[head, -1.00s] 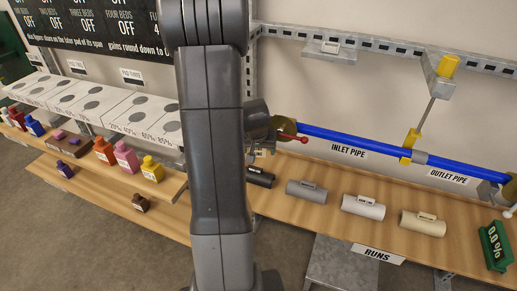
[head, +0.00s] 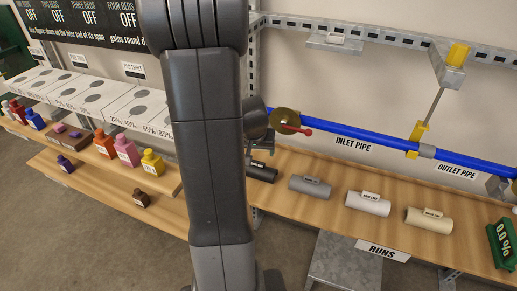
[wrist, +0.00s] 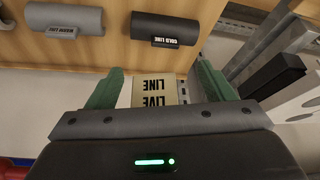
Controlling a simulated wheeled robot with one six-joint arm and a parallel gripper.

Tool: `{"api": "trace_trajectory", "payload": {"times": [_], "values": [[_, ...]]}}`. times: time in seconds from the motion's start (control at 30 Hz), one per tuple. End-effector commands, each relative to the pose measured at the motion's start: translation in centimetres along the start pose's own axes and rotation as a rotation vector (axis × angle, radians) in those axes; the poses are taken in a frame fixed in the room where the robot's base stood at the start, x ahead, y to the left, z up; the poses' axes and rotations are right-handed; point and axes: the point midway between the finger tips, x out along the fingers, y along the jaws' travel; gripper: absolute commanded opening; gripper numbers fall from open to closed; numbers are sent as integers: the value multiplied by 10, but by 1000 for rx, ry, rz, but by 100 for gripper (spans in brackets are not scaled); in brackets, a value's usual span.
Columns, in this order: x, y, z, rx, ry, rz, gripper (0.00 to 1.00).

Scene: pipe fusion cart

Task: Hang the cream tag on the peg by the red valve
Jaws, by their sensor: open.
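The cream tag (wrist: 154,91), printed LIVE LINE, shows upside down between my gripper's green fingers in the wrist view. My gripper (wrist: 158,88) is open, with a gap on each side of the tag. I cannot tell what bears the tag. In the head view, the red valve lever (head: 298,130) sits by a brass disc (head: 284,118) at the left end of the blue inlet pipe (head: 340,130). My gripper (head: 267,142) is just left of and below the valve, mostly hidden by my arm. I cannot make out the peg.
A wooden shelf (head: 330,215) below the pipe holds a black cylinder (head: 262,172), a grey one (head: 310,187), a white one (head: 367,204) and a cream one (head: 428,218). A green 0.0% display (head: 502,243) stands at right. Coloured bottles (head: 127,152) stand at left.

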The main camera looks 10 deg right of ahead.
Motion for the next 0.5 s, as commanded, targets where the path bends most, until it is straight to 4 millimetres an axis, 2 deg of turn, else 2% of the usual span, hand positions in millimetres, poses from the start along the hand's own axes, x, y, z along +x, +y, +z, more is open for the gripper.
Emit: {"api": "trace_trajectory", "payload": {"times": [0.5], "values": [[-11, -8, 28, 0, 1, -1, 76]]}}
